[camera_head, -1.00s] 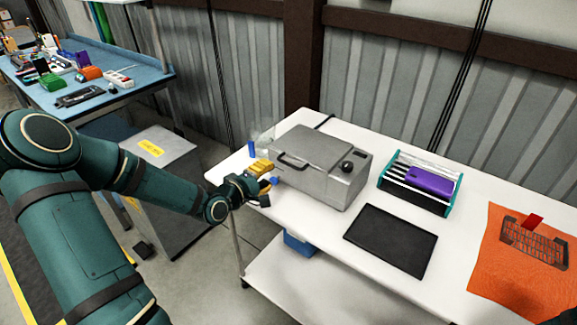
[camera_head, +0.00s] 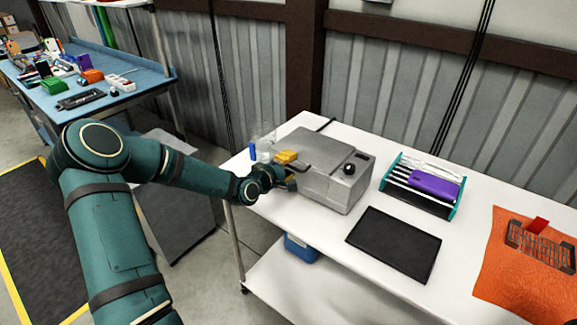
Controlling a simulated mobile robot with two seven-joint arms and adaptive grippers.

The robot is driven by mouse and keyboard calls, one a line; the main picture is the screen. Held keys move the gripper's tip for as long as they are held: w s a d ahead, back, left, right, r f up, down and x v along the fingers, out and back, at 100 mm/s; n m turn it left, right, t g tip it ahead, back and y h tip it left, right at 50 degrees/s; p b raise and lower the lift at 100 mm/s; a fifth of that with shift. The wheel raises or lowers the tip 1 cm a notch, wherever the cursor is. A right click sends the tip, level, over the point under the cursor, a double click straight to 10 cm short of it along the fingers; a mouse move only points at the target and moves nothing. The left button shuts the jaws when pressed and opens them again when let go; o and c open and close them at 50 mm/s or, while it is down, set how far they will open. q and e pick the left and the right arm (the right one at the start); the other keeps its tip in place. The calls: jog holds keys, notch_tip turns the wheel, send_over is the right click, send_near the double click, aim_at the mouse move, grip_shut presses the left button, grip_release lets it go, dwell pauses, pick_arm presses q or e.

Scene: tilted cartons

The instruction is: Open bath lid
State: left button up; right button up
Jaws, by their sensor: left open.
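The bath is a grey metal box (camera_head: 338,187) with a black knob on its right front, standing on the white table. Its lid (camera_head: 322,149) is down and looks closed. The lid's handle at the left front edge is mostly hidden behind my left gripper. My left gripper (camera_head: 287,168), with yellow and dark fingers, is open at the left end of the bath, by the handle. I cannot tell whether it touches the handle. My right gripper is not in view.
Right of the bath on the white table (camera_head: 330,235) are a rack (camera_head: 445,211) with a purple item, a black mat (camera_head: 394,243) and an orange cloth (camera_head: 525,275). A blue bottle (camera_head: 252,152) and clear glassware stand behind my left gripper. A cluttered blue bench is at the far left.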

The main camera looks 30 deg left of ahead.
pick_arm(q)
grip_shut()
jog(key=shift+r, duration=0.1)
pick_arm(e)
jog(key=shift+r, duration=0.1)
